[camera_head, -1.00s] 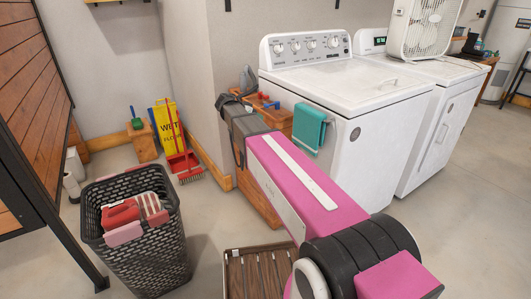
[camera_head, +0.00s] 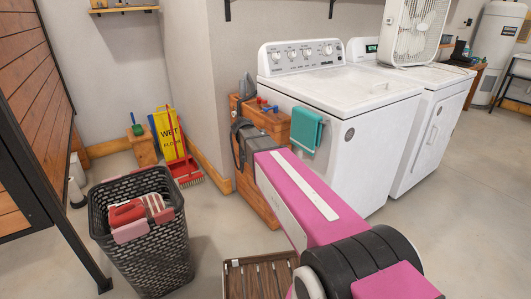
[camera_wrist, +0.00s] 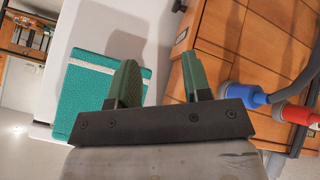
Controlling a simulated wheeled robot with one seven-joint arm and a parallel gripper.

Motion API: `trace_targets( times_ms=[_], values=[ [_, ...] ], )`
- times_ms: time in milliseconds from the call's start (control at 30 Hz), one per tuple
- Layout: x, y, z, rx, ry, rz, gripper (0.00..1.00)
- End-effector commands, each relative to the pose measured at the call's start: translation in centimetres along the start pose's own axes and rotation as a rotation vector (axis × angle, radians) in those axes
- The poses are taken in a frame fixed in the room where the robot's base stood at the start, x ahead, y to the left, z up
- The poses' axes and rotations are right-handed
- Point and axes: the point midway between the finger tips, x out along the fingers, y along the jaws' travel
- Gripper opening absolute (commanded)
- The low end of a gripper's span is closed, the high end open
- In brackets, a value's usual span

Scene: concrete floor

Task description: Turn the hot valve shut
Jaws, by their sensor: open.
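A red valve handle (camera_wrist: 291,113) and a blue valve handle (camera_wrist: 250,97) sit on grey pipe fittings in front of a wooden cabinet, at the right of the wrist view. They look tiny in the head view, on top of the wooden cabinet beside the washer. My gripper (camera_wrist: 158,77) is open, its two green fingers apart with nothing between them. In the wrist view it is left of both valves and touches neither; the blue one is nearer. In the head view the dark gripper end is at the cabinet's left front, partly hidden by my pink arm.
A teal towel (camera_head: 306,129) hangs on the corner of the white washer (camera_head: 345,90), close to my gripper; the towel also shows in the wrist view (camera_wrist: 88,100). The wooden cabinet (camera_head: 273,122) stands against the wall end. A dark laundry basket (camera_head: 150,250) is at left.

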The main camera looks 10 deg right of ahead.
Motion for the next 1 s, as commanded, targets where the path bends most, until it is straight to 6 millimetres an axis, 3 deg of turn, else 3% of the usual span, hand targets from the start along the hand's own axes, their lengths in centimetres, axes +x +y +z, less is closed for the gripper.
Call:
trace_targets(
  times_ms=[367,433,500,567,800,1000],
  values=[
    [0.2,0.1,0.3,-0.011,-0.008,-0.005,0.45],
    [0.2,0.2,0.3,-0.012,-0.009,-0.005,0.60],
    [0.5,0.5,0.8,-0.025,-0.020,-0.010,0.60],
    [1.1,1.1,1.9,-0.053,-0.045,-0.024,0.60],
    [4.3,4.4,8.4,-0.243,-0.199,-0.144,0.60],
    [5.7,6.3,12.6,-0.365,-0.286,-0.251,0.60]
  ],
)
